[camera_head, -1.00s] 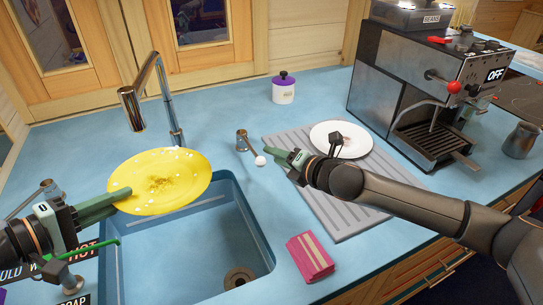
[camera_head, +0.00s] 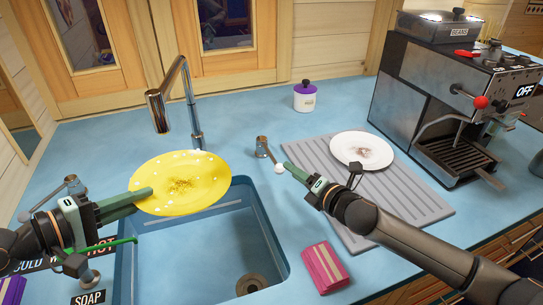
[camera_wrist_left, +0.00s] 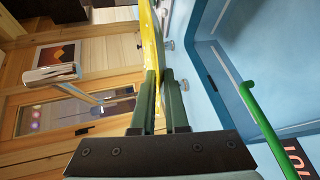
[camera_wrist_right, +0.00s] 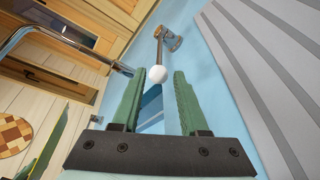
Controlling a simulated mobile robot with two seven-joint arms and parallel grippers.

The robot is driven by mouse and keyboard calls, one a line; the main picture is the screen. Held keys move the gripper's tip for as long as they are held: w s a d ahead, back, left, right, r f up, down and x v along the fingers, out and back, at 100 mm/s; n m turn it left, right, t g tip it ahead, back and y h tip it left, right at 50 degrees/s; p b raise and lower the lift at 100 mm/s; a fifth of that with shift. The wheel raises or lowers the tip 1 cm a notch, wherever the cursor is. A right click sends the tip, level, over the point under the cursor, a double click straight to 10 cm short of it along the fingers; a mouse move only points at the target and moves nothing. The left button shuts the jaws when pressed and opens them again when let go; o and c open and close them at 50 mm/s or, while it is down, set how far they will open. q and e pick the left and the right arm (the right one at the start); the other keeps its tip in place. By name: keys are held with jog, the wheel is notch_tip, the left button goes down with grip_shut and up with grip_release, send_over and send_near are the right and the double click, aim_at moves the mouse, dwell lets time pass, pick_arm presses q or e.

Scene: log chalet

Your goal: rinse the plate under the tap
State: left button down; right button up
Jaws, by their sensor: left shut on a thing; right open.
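My left gripper (camera_head: 143,196) is shut on the rim of a yellow plate (camera_head: 205,200), which it holds above the sink (camera_head: 277,235). The plate has a brown stain in its middle and white specks on it. It shows edge-on in the left wrist view (camera_wrist_left: 151,45). The chrome tap (camera_head: 158,112) stands behind the plate; no water shows from its spout. My right gripper (camera_head: 287,168) is open at a chrome lever (camera_head: 262,146) with a white ball knob (camera_head: 279,168). In the right wrist view the knob (camera_wrist_right: 157,74) is just ahead of the gap between the fingers.
A stained white plate (camera_head: 362,150) lies on a grey draining mat (camera_head: 425,200). A pink sponge (camera_head: 324,267) lies right of the sink. Another lever (camera_head: 70,188) and a soap knob (camera_head: 88,278) are at left. A coffee machine (camera_head: 415,90) and lidded jar (camera_head: 305,97) stand behind.

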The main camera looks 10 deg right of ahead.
aim_at(272, 156)
jog(key=x, duration=1.1)
jog(key=shift+w+a, duration=0.15)
jog(key=shift+w, duration=0.05)
jog(key=shift+c, duration=0.4)
jog(key=shift+f, duration=0.1)
grip_shut()
